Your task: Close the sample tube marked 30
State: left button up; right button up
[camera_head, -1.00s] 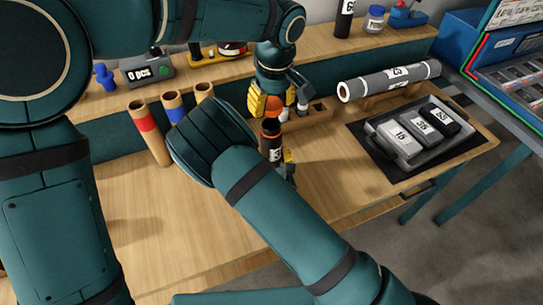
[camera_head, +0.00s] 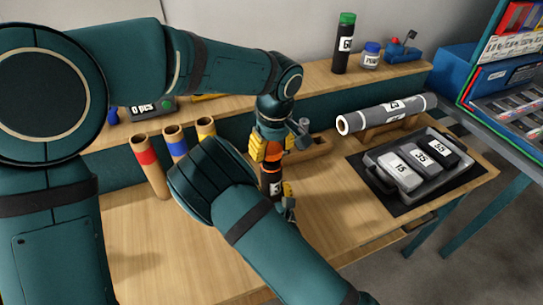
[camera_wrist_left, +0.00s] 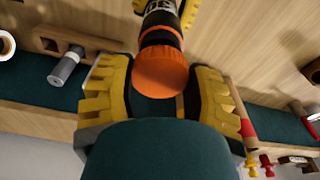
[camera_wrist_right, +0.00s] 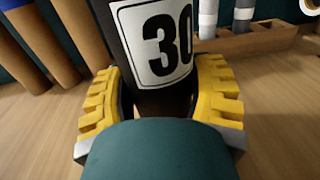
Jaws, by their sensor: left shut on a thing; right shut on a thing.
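The sample tube marked 30 (camera_wrist_right: 160,45) is black with a white label and stands about upright. My right gripper (camera_wrist_right: 152,105) is shut on its lower body; its fingers also show low in the head view (camera_head: 286,203). The orange cap (camera_wrist_left: 162,72) is between the yellow fingers of my left gripper (camera_wrist_left: 162,95), which is shut on it. In the head view my left gripper (camera_head: 270,148) is directly above the tube (camera_head: 270,184). The cap is in line with the tube's top, at or very near its mouth. The fingers hide whether it is fully seated.
A wooden rack (camera_head: 318,148) with grey tubes stands just behind. Cardboard tubes with red (camera_head: 147,157), blue and yellow bands stand left. A grey roll (camera_head: 385,113) lies on a holder, and a tray (camera_head: 372,178) of labelled blocks sits right. The front table is clear.

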aim_at(271, 185)
pick_arm(q)
jog(key=shift+f, duration=0.95)
jog(key=shift+f, duration=0.55)
